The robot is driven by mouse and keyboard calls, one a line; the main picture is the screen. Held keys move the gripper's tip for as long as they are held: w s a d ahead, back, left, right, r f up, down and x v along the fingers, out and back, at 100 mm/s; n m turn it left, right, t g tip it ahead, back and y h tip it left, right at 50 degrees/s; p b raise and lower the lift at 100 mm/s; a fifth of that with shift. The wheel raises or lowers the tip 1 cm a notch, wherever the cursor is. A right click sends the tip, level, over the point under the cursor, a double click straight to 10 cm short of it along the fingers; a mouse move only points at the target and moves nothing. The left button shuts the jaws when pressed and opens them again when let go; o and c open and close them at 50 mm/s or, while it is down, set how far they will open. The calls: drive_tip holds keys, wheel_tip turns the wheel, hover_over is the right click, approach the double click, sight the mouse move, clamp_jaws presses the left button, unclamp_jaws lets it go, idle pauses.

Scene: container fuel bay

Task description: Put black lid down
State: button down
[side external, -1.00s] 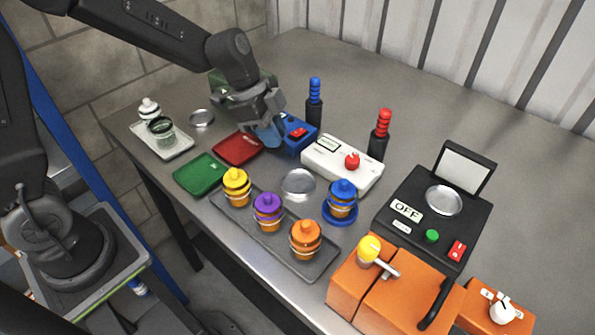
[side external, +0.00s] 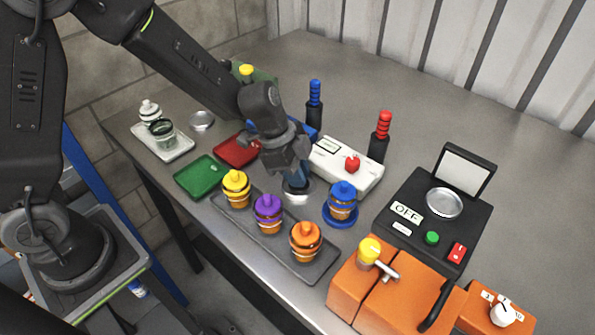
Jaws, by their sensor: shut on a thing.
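My gripper (side external: 296,178) points down over the round silver dish (side external: 310,190) in the middle of the table. It is shut on a small dark thing, which I take to be the black lid (side external: 296,187). The fingers hide most of the lid, and I cannot tell whether it touches the dish. The dish is partly covered by the gripper.
A grey tray (side external: 252,227) with yellow, purple and orange lidded jars lies in front. A blue-lidded jar (side external: 342,198) stands close on the right. A white box (side external: 348,172) with a red knob is behind. Green (side external: 201,174) and red (side external: 237,151) trays lie left.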

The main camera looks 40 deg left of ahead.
drive_tip(key=shift+f, duration=0.1)
drive_tip(key=c, duration=1.1)
unclamp_jaws()
drive_tip(key=v, duration=1.1)
drive_tip(key=shift+s+a+r+n+t+y, duration=0.65)
drive_tip(key=shift+s+a+r+n, duration=0.75)
drive_tip(key=shift+s+n, duration=1.2)
drive_tip(key=shift+s+a+r+n+t+y, duration=0.65)
drive_tip(key=shift+s+a+r+n, duration=1)
drive_tip(key=shift+s, duration=1.55)
drive_tip(key=shift+s+a+r+n+t+y, duration=0.65)
drive_tip(key=shift+s+a+r+n, duration=0.5)
drive_tip(key=shift+s+n, duration=1.55)
drive_tip(key=shift+s+a+f+m, duration=0.1)
drive_tip(key=shift+s+f+m, duration=0.05)
drive_tip(key=shift+s+m, duration=0.1)
